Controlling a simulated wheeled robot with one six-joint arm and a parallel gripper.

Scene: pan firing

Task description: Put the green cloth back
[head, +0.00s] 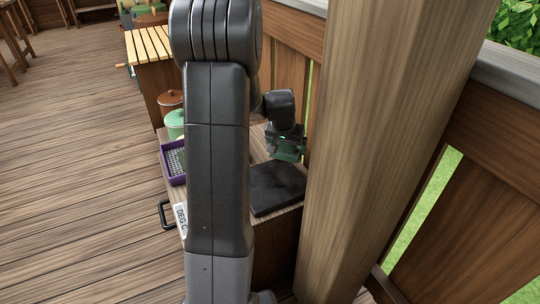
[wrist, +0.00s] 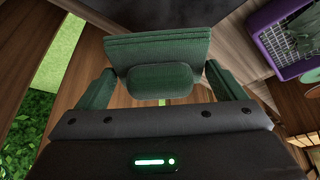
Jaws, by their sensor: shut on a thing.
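The green cloth (wrist: 157,50) is folded and fills the upper middle of the wrist view, between the fingers of my gripper (wrist: 160,80). My gripper is shut on it. In the head view the cloth (head: 287,155) shows as a small dark green patch under my gripper (head: 286,141), at the far right of the wooden cabinet top (head: 257,150). It appears to be above or at the top, behind the black slab (head: 277,187); I cannot tell whether it touches the wood. My arm hides the middle of the cabinet top.
A purple basket (head: 165,168) stands on the left of the top, also at the wrist view's upper right (wrist: 267,46). Green (head: 175,124) and brown (head: 172,99) lidded pots stand behind it. A large wooden post (head: 390,130) and railing close off the right.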

